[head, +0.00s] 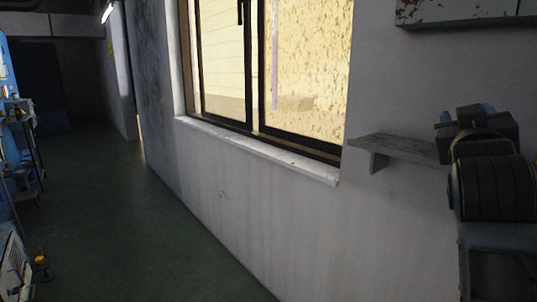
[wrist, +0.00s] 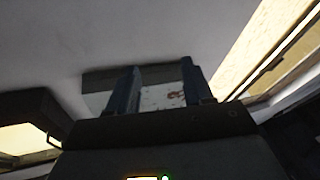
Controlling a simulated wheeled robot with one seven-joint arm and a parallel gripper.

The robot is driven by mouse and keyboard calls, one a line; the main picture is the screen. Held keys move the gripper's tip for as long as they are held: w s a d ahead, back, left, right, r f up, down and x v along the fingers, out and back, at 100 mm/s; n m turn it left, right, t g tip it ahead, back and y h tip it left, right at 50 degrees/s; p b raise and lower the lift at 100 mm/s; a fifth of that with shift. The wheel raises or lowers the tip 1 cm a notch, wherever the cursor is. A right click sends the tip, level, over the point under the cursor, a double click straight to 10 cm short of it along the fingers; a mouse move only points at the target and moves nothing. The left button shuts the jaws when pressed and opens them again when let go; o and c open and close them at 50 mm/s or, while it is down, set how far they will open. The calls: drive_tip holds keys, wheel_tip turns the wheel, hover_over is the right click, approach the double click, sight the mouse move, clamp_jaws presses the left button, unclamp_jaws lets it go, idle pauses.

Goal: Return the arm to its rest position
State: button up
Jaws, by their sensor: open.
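My gripper (wrist: 160,72) shows in the wrist view with its two dark blue fingers apart and nothing between them. The fingers point up toward a pale, rust-spotted panel (wrist: 160,97) on the wall. In the head view my gripper (head: 467,111) is at the right edge, raised on my folded dark arm, with blue finger parts showing at its top. It appears in front of the wall, below the rust-spotted box. No socks or boards are in view.
A window (head: 275,65) with a white sill (head: 260,150) is in the wall. A small grey shelf (head: 395,148) appears close to my arm. The rust-spotted box (head: 470,12) hangs above. Cluttered shelving (head: 20,150) stands at far left. The green floor (head: 110,220) between is clear.

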drive_tip(key=s+a+f+n+y, duration=0.25)
drive_tip(key=s+f, duration=0.35)
drive_tip(key=f, duration=0.3)
drive_tip(key=s+a+f+n+y, duration=0.1)
drive_tip(key=s+a+f+y, duration=0.3)
drive_tip(key=f, duration=0.5)
drive_tip(key=s+a+f+n+y, duration=0.1)
drive_tip(key=s+a+f+y, duration=0.1)
drive_tip(key=s+f, duration=0.6)
drive_tip(key=s+a+f+m+g+y, duration=0.1)
drive_tip(key=s+a+f, duration=0.1)
drive_tip(key=s, duration=1.2)
drive_tip(key=s+a+f+m+g+y+p, duration=0.1)
drive_tip(key=s+a+f, duration=0.1)
drive_tip(key=s, duration=1.2)
drive_tip(key=shift+s+a+f+g, duration=0.2)
drive_tip(key=shift+f+g, duration=0.1)
drive_tip(key=shift+f, duration=0.1)
